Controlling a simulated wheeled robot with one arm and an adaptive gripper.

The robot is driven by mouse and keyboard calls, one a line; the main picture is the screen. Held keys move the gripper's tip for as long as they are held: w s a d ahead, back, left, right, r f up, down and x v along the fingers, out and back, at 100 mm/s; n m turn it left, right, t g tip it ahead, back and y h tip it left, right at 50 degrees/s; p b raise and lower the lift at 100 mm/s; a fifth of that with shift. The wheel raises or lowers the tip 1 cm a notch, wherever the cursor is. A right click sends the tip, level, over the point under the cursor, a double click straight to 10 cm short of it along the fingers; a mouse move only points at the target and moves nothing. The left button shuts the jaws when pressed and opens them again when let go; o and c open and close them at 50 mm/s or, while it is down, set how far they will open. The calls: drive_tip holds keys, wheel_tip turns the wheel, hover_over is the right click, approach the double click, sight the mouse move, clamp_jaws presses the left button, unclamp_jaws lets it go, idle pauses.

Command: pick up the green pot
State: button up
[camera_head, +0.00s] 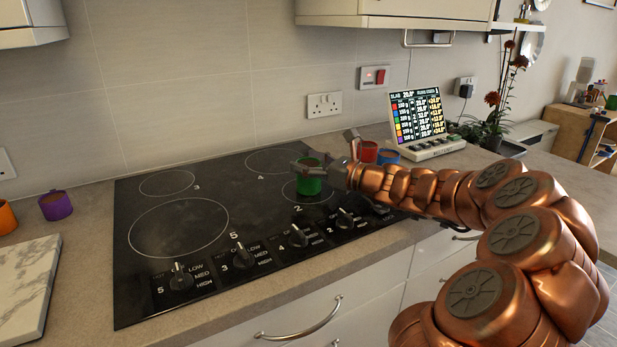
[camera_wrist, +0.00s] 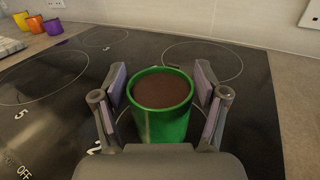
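The green pot (camera_head: 310,186) is at burner 2 on the black cooktop (camera_head: 150,285). In the wrist view the green pot (camera_wrist: 162,125) stands upright with dark brown contents inside. My gripper (camera_head: 325,160) reaches in from the right at the pot. In the wrist view my gripper (camera_wrist: 160,80) has one finger on each side of the pot, with slim gaps between the pads and its wall. The fingers look open around it. The pot's lower near side is hidden behind the gripper's palm.
A red pot (camera_head: 369,151) and a blue pot (camera_head: 388,157) stand close behind my wrist, near a lit display (camera_head: 418,115). A purple pot (camera_head: 56,205), an orange pot (camera_head: 6,217) and a marble board (camera_head: 25,285) are at left. Knobs (camera_head: 180,278) line the cooktop's front.

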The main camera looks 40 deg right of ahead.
drive_tip(key=shift+r, duration=0.1)
drive_tip(key=c, duration=1.1)
